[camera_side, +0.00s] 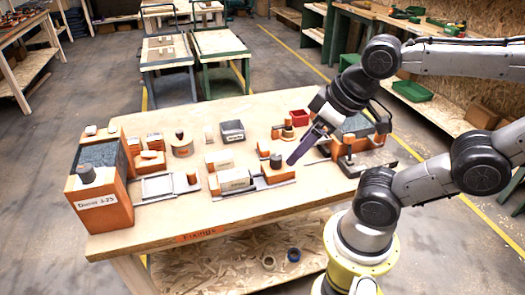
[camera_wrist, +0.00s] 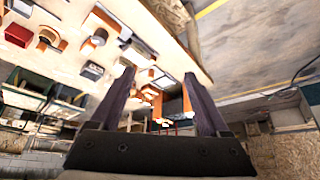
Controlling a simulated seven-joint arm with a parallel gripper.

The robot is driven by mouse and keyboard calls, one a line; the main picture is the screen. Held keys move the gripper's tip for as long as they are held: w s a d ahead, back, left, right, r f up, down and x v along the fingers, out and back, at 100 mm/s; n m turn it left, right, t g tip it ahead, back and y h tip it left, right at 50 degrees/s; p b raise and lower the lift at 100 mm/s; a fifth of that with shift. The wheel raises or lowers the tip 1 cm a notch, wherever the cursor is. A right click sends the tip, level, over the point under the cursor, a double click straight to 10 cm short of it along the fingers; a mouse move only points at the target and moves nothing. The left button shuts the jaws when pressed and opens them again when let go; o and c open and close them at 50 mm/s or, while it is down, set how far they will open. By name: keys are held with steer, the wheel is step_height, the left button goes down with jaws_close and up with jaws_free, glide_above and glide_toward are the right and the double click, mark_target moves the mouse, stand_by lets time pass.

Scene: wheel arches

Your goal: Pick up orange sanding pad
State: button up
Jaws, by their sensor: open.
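My gripper (camera_side: 291,161) is over the right-middle of the workbench, tilted down to the left, near an orange block with a dark round knob (camera_side: 275,161). In the wrist view, the two dark fingers of my gripper (camera_wrist: 158,78) stand wide apart, with nothing held between them. Several orange pieces lie on the bench, and I cannot tell which one is the orange sanding pad. Small orange and white pieces (camera_wrist: 150,92) show between the fingers in the wrist view, well beyond the tips.
The wooden workbench (camera_side: 240,222) has a large orange box with a grey top (camera_side: 103,215) at its left end. A red bin (camera_side: 299,117) and a dark box (camera_side: 232,131) stand towards the back.

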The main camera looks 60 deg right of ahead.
stand_by(0.4)
steer(key=w+r+m+t, duration=0.1)
steer(key=w+r+m, duration=0.1)
steer(key=w+r, duration=0.15)
steer(key=m+g+h, duration=0.3)
steer(key=m+g, duration=0.1)
steer(key=m, duration=0.4)
glide_above(263, 144)
steer(key=s+a, duration=0.4)
step_height(263, 144, down, 17)
steer(key=x, duration=0.7)
steer(key=shift+w+d, duration=0.15)
steer(key=shift+d, duration=0.3)
steer(key=shift+w+x, duration=0.25)
steer(key=shift+x, duration=1.25)
steer(key=shift+w+x, duration=0.2)
steer(key=shift+x, duration=1.3)
steer(key=shift+r, duration=0.1)
